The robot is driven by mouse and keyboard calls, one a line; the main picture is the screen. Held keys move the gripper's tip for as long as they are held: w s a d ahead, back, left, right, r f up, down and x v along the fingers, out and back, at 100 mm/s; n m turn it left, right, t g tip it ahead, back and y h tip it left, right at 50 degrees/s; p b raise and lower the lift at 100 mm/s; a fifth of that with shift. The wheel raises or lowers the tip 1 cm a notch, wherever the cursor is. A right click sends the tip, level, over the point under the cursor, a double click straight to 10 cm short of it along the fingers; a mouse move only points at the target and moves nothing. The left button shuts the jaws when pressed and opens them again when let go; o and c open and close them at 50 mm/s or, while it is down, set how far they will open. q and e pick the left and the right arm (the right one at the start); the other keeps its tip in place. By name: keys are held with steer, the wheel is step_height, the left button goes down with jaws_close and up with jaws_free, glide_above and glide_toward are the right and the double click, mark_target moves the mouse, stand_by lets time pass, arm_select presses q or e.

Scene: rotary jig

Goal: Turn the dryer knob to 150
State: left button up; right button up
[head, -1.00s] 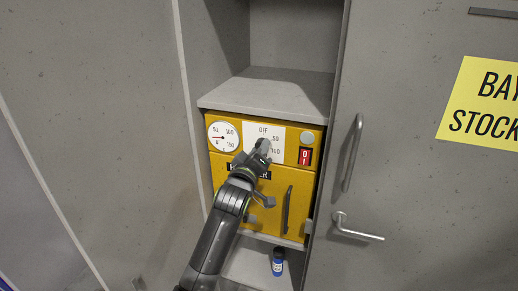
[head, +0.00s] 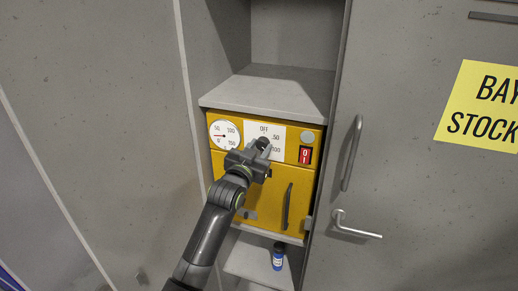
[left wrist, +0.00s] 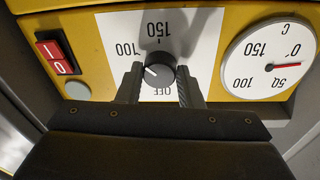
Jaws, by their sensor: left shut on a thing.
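The yellow dryer (head: 231,186) stands in a bay of the grey cabinet. Its dark round knob (left wrist: 159,71) sits on a white dial plate (head: 277,131) marked OFF, 50, 100 and 150. In the left wrist view the picture is upside down, and the knob's white mark points up and left, towards the 100 label. My left gripper (left wrist: 159,84) is shut on the knob, one finger on each side. In the head view the left gripper (head: 262,148) covers the lower part of the plate. My right gripper is not in view.
A round temperature gauge (head: 224,135) is left of the plate, its needle near 0. A red rocker switch (head: 304,155) and a grey round button (head: 307,136) are on the right. Below are a dryer door handle (head: 286,207) and a blue bottle (head: 278,257). Cabinet walls flank the bay.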

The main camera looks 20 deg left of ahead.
arm_select(q)
steer(key=m, duration=0.5)
steer(key=shift+r+b, duration=0.2)
steer(key=shift+b, duration=0.15)
steer(key=m+b, duration=0.1)
steer(key=m, duration=0.3)
steer(key=shift+r+m+g, duration=0.1)
steer(key=shift+m+g, duration=0.2)
steer(key=shift+m, duration=0.1)
steer(key=o, duration=1)
steer(key=shift+f, duration=0.2)
steer(key=shift+s+a+b, duration=0.1)
steer(key=shift+s+b, duration=0.2)
steer(key=shift+s, duration=0.3)
steer(key=shift+s+a+b, duration=0.35)
steer(key=shift+s+b, duration=0.4)
steer(key=shift+s, duration=1.9)
steer(key=shift+s+a+b, duration=0.3)
steer(key=shift+s+b, duration=0.4)
steer(key=shift+s, duration=2)
steer(key=shift+s+a+b, duration=0.35)
steer(key=shift+s+b, duration=0.4)
steer(key=shift+s, duration=1.9)
